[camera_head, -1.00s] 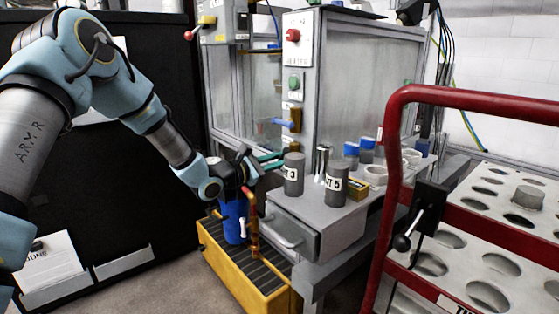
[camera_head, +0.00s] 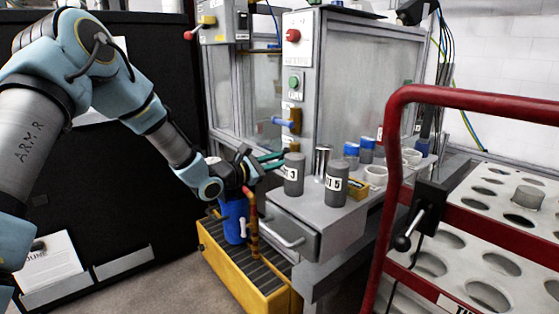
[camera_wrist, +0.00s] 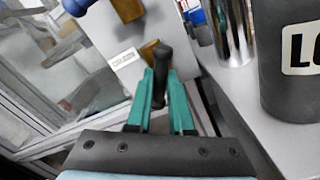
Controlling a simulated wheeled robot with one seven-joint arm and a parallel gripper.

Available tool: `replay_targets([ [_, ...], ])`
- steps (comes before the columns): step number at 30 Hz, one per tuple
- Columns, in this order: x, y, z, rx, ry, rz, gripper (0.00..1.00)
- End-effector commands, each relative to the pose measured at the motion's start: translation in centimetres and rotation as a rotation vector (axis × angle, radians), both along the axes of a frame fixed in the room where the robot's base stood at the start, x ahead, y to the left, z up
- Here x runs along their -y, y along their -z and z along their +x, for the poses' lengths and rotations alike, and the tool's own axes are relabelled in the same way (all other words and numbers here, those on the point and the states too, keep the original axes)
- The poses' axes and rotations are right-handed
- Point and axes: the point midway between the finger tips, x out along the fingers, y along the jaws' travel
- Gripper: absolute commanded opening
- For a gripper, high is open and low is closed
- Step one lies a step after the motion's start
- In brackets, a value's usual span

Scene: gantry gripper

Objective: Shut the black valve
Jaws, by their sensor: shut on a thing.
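In the head view my gripper (camera_head: 270,161) reaches in from the left at the front post of the glass cabinet, just above the grey ledge. The black handle is hidden there by the gripper and the grey canisters.
A blue-handled valve (camera_head: 283,121) sits just above on the same post. Grey canisters (camera_head: 337,184) and a shiny cylinder (camera_head: 322,160) stand close to the right. A yellow bin (camera_head: 240,272) lies below. A red-railed cart (camera_head: 470,100) stands at right.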

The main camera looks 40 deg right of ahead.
Motion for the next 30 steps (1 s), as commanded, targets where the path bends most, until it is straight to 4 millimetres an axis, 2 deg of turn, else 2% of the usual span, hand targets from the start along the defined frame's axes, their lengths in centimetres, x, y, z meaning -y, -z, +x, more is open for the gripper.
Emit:
replay_targets([
  [8, 0.0, 0.0, 0.0, 0.000, 0.001, 0.001, 0.00],
  [9, 0.0, 0.0, 0.0, 0.000, 0.001, 0.001, 0.22],
  [15, 0.0, 0.0, 0.0, 0.000, 0.001, 0.001, 0.45],
  [25, -0.4, 0.0, 0.1, 0.000, -0.001, 0.001, 0.45],
  [30, -2.9, -0.1, 0.3, 0.000, -0.002, 0.002, 0.45],
])
